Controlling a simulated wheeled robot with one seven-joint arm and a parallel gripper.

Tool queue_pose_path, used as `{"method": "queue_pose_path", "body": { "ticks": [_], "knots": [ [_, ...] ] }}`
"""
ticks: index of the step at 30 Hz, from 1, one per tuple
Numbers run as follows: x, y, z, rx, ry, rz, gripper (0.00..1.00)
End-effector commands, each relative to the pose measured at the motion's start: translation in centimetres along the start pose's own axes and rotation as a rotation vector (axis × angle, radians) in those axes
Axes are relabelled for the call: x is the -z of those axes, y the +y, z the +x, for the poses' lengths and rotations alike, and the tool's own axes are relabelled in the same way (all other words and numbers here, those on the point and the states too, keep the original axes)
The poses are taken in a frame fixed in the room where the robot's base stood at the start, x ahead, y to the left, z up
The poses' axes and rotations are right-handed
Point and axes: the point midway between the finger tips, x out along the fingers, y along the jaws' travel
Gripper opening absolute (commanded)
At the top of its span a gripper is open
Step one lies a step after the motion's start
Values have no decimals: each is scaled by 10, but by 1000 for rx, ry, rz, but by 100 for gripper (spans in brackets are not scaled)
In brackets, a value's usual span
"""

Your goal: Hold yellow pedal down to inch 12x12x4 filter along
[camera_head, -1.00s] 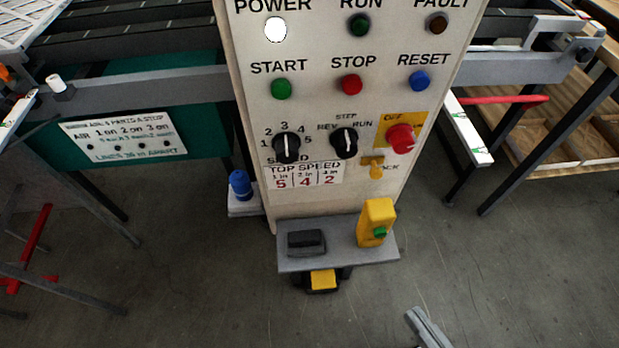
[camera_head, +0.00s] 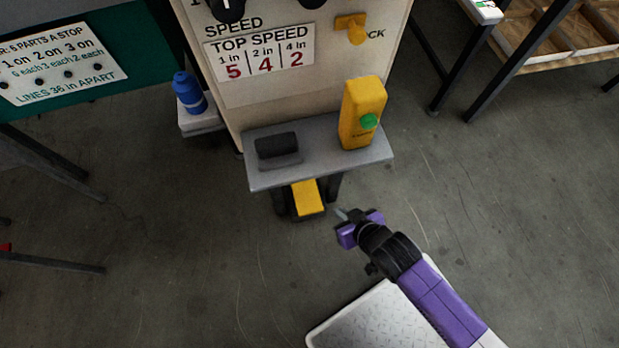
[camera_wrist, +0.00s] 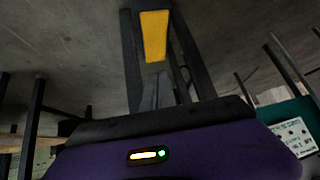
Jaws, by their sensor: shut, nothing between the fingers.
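The yellow pedal (camera_head: 307,198) sits low in a dark housing beneath the small grey shelf of the control panel. In the wrist view the yellow pedal (camera_wrist: 155,36) shows ahead at the top middle, framed by dark uprights. My gripper (camera_head: 341,214) is shut and empty, just to the right of the pedal and apart from it in the head view. In the wrist view, my gripper's fingers (camera_wrist: 155,92) point toward the pedal. The 12x12x4 filter cannot be made out in the current views.
The grey shelf (camera_head: 322,165) overhangs the pedal, carrying a yellow box with a green button (camera_head: 362,112) and a black block (camera_head: 277,147). The control panel (camera_head: 300,90) stands behind. A blue bottle (camera_head: 189,93) is at left. Bare floor (camera_head: 180,270) lies at left.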

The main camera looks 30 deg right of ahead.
Motion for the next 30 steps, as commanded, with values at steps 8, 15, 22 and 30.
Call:
{"method": "queue_pose_path", "body": {
  "ticks": [8,15,22,30],
  "knots": [
    [-12,-4,112,-60,-179,62,0],
    [-7,-13,170,-116,-320,112,0],
    [0,-19,190,-148,-390,139,0],
    [1,-20,191,-154,-403,143,0]
  ]
}}
